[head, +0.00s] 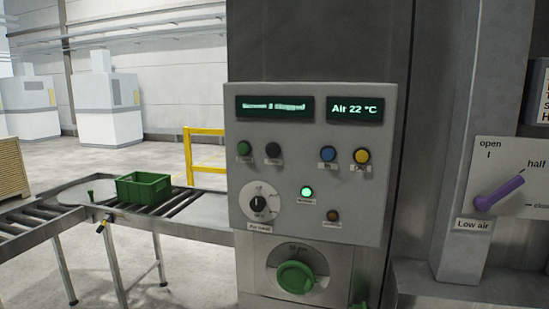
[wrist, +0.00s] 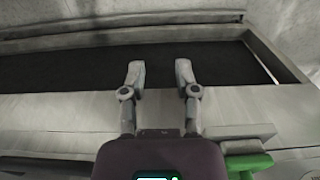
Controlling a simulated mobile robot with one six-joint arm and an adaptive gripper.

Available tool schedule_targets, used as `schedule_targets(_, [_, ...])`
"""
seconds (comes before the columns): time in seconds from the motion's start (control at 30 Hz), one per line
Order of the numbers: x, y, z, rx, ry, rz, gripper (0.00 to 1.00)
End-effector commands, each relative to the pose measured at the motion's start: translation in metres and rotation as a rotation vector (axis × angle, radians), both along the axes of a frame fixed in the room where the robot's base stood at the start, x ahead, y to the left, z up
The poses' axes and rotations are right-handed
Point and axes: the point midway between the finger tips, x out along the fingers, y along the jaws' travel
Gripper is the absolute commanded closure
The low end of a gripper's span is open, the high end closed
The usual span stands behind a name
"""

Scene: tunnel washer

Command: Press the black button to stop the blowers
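The black button (head: 273,150) is on the upper left of the grey control panel (head: 290,228), just right of a green button (head: 243,148). A small label sits under it, too small to read. The left display (head: 275,106) shows a blurred line that seems to end in "Stopped". My gripper (wrist: 160,72) shows only in the wrist view. Its two fingers are apart with nothing between them, above a pale metal ledge and a dark recessed strip (wrist: 120,68). The black button is not visible in the wrist view.
The panel also has a blue button (head: 328,153), a yellow button (head: 361,155), a lit green lamp (head: 307,192) and a dial (head: 258,203). A green knob (head: 295,277) is below. A purple lever (head: 498,193) is at right. A green crate (head: 144,187) sits on the roller conveyor.

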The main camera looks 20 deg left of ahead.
Motion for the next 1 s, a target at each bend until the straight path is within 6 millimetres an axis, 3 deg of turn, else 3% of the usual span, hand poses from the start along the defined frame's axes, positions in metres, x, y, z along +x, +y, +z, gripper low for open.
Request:
schedule_targets(0.47, [0.0000, 0.0000, 0.0000, 0.000, 0.000, 0.000, 0.60])
schedule_targets(0.6, [0.0000, 0.0000, 0.0000, 0.000, 0.000, 0.000, 0.99])
schedule_targets(1.0, [0.0000, 0.0000, 0.0000, 0.000, 0.000, 0.000, 1.00])
